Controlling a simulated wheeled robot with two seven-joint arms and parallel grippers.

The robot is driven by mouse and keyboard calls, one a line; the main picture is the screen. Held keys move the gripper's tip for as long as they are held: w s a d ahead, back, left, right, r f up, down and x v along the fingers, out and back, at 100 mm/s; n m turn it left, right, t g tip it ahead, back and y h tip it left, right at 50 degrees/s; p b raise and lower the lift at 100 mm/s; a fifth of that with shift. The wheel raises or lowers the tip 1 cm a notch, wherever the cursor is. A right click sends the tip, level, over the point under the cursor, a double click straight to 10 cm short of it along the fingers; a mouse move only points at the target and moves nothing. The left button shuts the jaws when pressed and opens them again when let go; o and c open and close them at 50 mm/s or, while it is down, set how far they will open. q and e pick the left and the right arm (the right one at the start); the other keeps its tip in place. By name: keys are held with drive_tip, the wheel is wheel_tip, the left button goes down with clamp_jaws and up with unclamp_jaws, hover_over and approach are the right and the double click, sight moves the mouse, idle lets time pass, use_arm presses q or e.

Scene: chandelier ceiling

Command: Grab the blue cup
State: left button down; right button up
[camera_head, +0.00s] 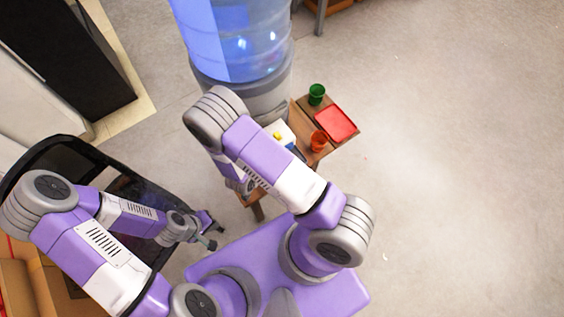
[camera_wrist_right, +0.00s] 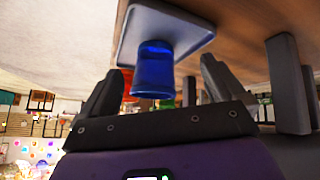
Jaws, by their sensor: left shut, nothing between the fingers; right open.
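The blue cup (camera_wrist_right: 153,72) shows in the right wrist view, which is upside down; it stands on a grey-blue tray (camera_wrist_right: 190,22) on a wooden table (camera_wrist_right: 245,20). My right gripper (camera_wrist_right: 160,85) is open, its dark fingers to either side of the cup in the picture. I cannot tell how deep the cup sits between them, and no grip shows. In the head view my right arm hides the cup and most of that gripper. My left gripper (camera_head: 211,233) is shut and empty, low at the left, away from the small table (camera_head: 335,146).
A green cup (camera_head: 316,94), a red tray (camera_head: 336,124) and an orange cup (camera_head: 319,141) share the table. A yellow item (camera_head: 277,135) lies near the arm. A large water dispenser (camera_head: 240,45) stands behind; a black chair (camera_head: 60,150) is left. Right floor is open.

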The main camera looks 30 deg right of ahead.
drive_tip(key=m+h, duration=0.1)
drive_tip(key=r+h+b, duration=0.1)
drive_tip(key=shift+w+m+t+h, duration=0.3)
drive_tip(key=shift+w+m, duration=0.05)
drive_tip(key=shift+m, duration=0.05)
drive_tip(key=m+h+b, duration=0.1)
drive_tip(key=r+m+h, duration=0.1)
drive_tip(key=shift+s+a+r+m+b, duration=0.15)
drive_tip(key=shift+a+r+m+b, duration=0.1)
drive_tip(key=shift+m+b, duration=0.15)
drive_tip(key=b+x, duration=0.1)
drive_tip(key=x, duration=0.2)
drive_tip(key=b+x, duration=0.2)
drive_tip(key=x, duration=0.2)
drive_tip(key=shift+s+d+r, duration=0.1)
drive_tip(key=shift+d+r, duration=0.05)
drive_tip(key=shift+d, duration=0.2)
drive_tip(key=shift+c, duration=0.5)
drive_tip(key=c, duration=1.2)
drive_tip(key=shift+c, duration=0.2)
drive_tip(key=shift+a+r, duration=0.1)
drive_tip(key=shift+a, duration=0.05)
